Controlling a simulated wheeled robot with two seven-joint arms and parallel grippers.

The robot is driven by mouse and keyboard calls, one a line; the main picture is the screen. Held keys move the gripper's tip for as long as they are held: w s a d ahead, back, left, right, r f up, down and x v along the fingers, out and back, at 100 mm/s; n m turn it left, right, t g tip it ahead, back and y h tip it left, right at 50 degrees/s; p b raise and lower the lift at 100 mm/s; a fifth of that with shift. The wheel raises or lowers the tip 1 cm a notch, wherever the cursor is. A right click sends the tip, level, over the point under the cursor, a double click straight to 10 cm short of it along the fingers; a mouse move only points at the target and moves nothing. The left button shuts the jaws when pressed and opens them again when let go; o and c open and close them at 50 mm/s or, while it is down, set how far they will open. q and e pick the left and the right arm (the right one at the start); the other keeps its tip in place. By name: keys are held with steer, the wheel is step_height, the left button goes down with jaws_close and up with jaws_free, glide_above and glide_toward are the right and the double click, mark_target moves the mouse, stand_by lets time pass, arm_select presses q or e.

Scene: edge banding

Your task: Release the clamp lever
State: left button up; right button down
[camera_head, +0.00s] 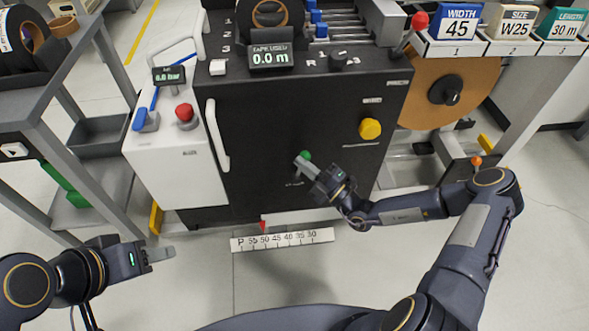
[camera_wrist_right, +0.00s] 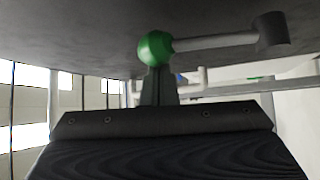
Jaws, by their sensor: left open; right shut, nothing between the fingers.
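A lever with a green ball knob (camera_head: 305,156) is on the front of the black machine. In the right wrist view its green ball (camera_wrist_right: 155,48) sits at the left end of a grey rod, which runs right to a dark pivot. My right gripper (camera_head: 304,167) is shut and empty, with its fingertips right at the ball. In the right wrist view the shut fingers (camera_wrist_right: 158,88) stand just below the ball and overlap it; I cannot tell if they touch. My left gripper (camera_head: 165,253) is open and empty, low at the left, away from the machine.
The black machine front (camera_head: 255,130) has a white handle (camera_head: 218,135) and a yellow knob (camera_head: 370,128). A white cabinet with a red button (camera_head: 185,112) stands left. A red-knobbed lever (camera_head: 419,21) is upper right. A scale strip (camera_head: 282,240) lies below.

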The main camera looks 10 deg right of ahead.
arm_select(q)
steer(key=shift+f+b, duration=1.1)
steer(key=shift+f, duration=0.2)
arm_select(e)
steer(key=shift+d+f+m+t, duration=0.25)
steer(key=shift+d+m+t, duration=0.55)
steer(key=shift+m, duration=0.2)
steer(key=shift+d+f+m+t, duration=0.25)
steer(key=shift+d+m+t, duration=0.5)
steer(key=shift+m, duration=0.25)
steer(key=shift+a, duration=0.1)
step_height(320, 180, up, 3)
steer(key=s+a+p, duration=0.2)
steer(key=a+p, duration=0.1)
steer(key=p, duration=0.1)
arm_select(q)
steer(key=r, duration=0.1)
steer(key=a+r, duration=0.1)
steer(key=r, duration=0.1)
steer(key=shift+s+a+r, duration=0.1)
steer(key=shift+r, duration=0.15)
arm_select(e)
steer(key=v, duration=1)
steer(key=shift+d+f, duration=0.2)
steer(key=shift+f, duration=0.1)
